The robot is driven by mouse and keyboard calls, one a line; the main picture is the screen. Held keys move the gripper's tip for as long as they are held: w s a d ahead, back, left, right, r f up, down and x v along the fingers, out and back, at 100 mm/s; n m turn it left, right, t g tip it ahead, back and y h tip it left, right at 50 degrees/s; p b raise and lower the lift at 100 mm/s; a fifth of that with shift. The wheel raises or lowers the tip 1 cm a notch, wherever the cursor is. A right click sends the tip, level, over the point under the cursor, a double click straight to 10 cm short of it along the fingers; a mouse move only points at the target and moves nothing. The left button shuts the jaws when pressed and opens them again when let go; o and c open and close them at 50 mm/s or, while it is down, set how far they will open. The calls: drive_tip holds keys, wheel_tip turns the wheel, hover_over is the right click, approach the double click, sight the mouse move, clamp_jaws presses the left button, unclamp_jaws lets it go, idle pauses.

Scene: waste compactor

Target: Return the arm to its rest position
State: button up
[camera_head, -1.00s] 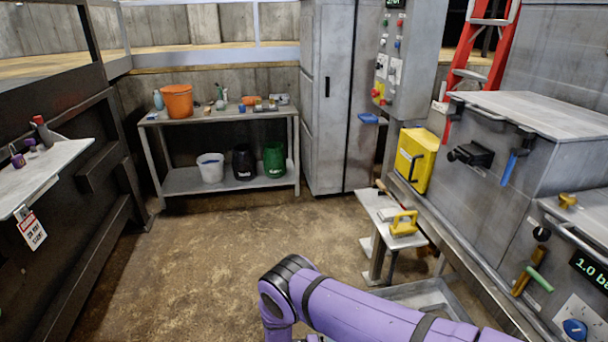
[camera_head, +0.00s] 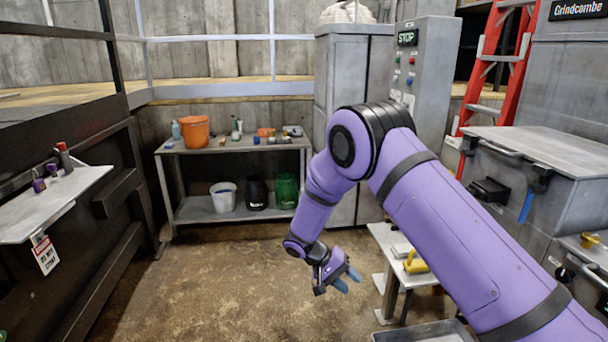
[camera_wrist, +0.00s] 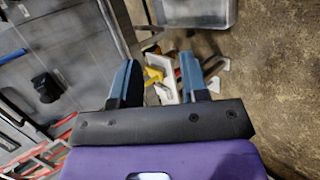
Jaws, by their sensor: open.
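My gripper (camera_head: 347,280) hangs at the end of my bent purple arm, over the open floor left of the small low bench. Its two blue fingers are apart and nothing is between them. In the wrist view, the gripper (camera_wrist: 160,80) shows its two fingers spread, with the low bench and floor farther off behind them.
The low bench (camera_head: 385,237) with a yellow-handled tool (camera_head: 415,262) stands right of my gripper. A grey machine (camera_head: 570,200) fills the right side. A shelf table (camera_head: 235,147) with an orange bucket (camera_head: 195,131) stands at the back. A wall shelf (camera_head: 50,205) juts out at left. The middle floor is clear.

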drive_tip(key=s+d+r+y, duration=0.2)
drive_tip(key=s+d+r, duration=0.15)
drive_tip(key=r, duration=0.65)
drive_tip(key=s+d+r+t+y, duration=0.1)
drive_tip(key=s+d+r+y, duration=0.2)
drive_tip(key=r, duration=0.7)
drive_tip(key=s+d+r+y, duration=0.1)
drive_tip(key=s+d+r, duration=0.3)
drive_tip(key=r, duration=0.6)
drive_tip(key=s+d+r+t+y, duration=0.1)
drive_tip(key=s+d+r+t, duration=0.1)
drive_tip(key=s, duration=0.5)
drive_tip(key=s+d+r+t+y, duration=0.1)
drive_tip(key=s+d+r+t, duration=0.1)
drive_tip(key=s, duration=0.6)
drive_tip(key=s+d+r+t+y, duration=0.1)
drive_tip(key=s+d+r+t, duration=0.1)
drive_tip(key=s+r, duration=0.4)
drive_tip(key=shift+s+d+n+t+y, duration=0.35)
drive_tip(key=shift+s+d, duration=0.5)
drive_tip(key=shift+s, duration=0.4)
